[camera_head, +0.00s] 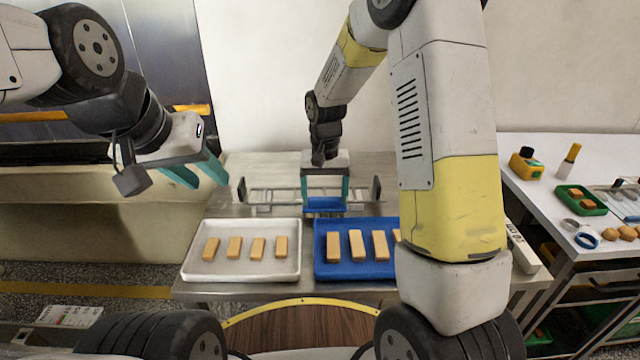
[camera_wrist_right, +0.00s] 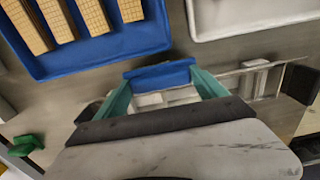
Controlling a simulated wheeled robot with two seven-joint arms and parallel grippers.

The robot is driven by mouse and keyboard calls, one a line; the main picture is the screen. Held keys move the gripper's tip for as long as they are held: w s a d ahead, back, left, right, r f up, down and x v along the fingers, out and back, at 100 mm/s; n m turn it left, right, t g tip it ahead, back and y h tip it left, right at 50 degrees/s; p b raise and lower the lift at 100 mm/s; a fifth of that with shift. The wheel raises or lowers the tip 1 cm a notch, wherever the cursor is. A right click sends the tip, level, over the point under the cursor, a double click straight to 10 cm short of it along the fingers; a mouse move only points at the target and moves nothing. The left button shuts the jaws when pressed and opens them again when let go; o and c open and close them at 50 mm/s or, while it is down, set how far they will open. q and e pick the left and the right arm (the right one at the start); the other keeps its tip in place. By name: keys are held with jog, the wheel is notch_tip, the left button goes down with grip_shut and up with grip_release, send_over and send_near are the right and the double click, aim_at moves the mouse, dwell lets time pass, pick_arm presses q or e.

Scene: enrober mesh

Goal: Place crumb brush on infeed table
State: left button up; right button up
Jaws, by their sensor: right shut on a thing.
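My right gripper (camera_head: 324,204) has its teal fingers shut on a blue block, which I take to be the crumb brush (camera_head: 324,206). In the right wrist view the blue block (camera_wrist_right: 158,76) spans the fingertips. Its underside and any bristles cannot be made out. Whether the block touches anything below is unclear. My left gripper (camera_head: 208,180) is open and empty, left of the steel table. Which surface is the infeed table is not marked.
A white tray (camera_head: 240,278) and a blue tray (camera_head: 350,272) hold tan bars at the steel table's front. My right arm covers part of the blue tray.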

aim_at(325, 198)
jog(key=shift+f, duration=0.25)
jog(key=o, duration=1.4)
jog(key=shift+r, duration=0.1)
notch_tip(325, 198, up, 12)
jog(key=s+d+r+t, duration=0.2)
jog(key=s+r, duration=0.1)
jog(key=s, duration=0.4)
jog(key=s+d+r+t+y, duration=0.1)
jog(key=s+d+r+t, duration=0.1)
jog(key=s, duration=0.5)
jog(key=s+d+r+n+t+y, duration=0.1)
jog(key=s+d+r+t, duration=0.1)
jog(key=s+r, duration=0.3)
jog(key=shift+s+d+r, duration=0.1)
jog(key=shift+s+d, duration=0.25)
jog(key=shift+s, duration=0.45)
jog(key=shift+s+d+r, duration=0.1)
jog(key=shift+s+d, duration=0.2)
jog(key=shift+s, duration=0.45)
